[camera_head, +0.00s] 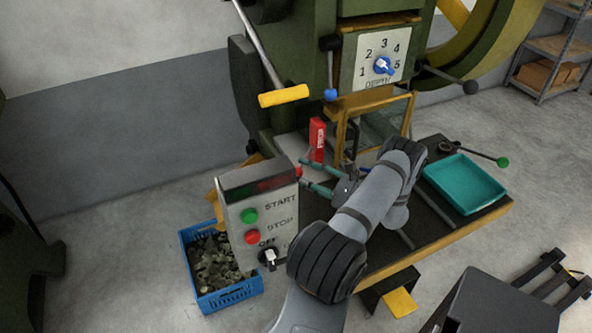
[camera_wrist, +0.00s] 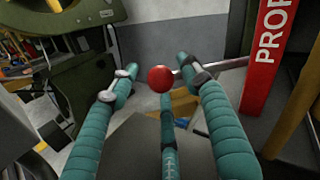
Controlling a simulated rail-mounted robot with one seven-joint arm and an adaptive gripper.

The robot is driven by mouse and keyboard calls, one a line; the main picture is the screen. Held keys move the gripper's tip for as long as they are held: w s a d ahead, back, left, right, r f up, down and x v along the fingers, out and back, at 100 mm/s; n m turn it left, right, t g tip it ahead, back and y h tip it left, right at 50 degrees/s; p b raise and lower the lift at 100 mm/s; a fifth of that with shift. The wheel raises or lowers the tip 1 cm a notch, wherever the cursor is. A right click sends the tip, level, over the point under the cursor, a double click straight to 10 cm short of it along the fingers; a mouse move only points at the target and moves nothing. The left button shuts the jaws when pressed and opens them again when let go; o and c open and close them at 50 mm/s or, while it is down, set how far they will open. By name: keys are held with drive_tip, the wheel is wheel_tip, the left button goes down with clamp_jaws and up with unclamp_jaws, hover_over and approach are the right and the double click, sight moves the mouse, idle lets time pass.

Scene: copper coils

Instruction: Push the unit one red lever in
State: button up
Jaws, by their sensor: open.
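A lever with a red ball knob (camera_wrist: 161,79) shows in the wrist view. Its thin metal rod runs right, toward a red post. The knob appears between the teal fingertips of my gripper (camera_wrist: 157,66). The fingers are spread and hold nothing; I cannot tell whether any finger touches the knob. In the head view my gripper (camera_head: 308,173) reaches left over the machine's bed, and the red knob (camera_head: 298,171) shows small at its fingertips, beside the control box. The rod is mostly hidden there. No label marks the lever as unit one.
The red post (camera_head: 317,139) and a yellow-framed guard (camera_head: 352,125) stand behind my gripper. The control box (camera_head: 258,217) with START and STOP buttons is close at left. A blue crate of scrap (camera_head: 228,297) is on the floor. A teal tray (camera_head: 463,184) lies right.

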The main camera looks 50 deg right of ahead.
drive_tip(key=shift+w+a, duration=0.1)
drive_tip(key=shift+w, duration=0.85)
drive_tip(key=shift+c, duration=1.4)
clamp_jaws()
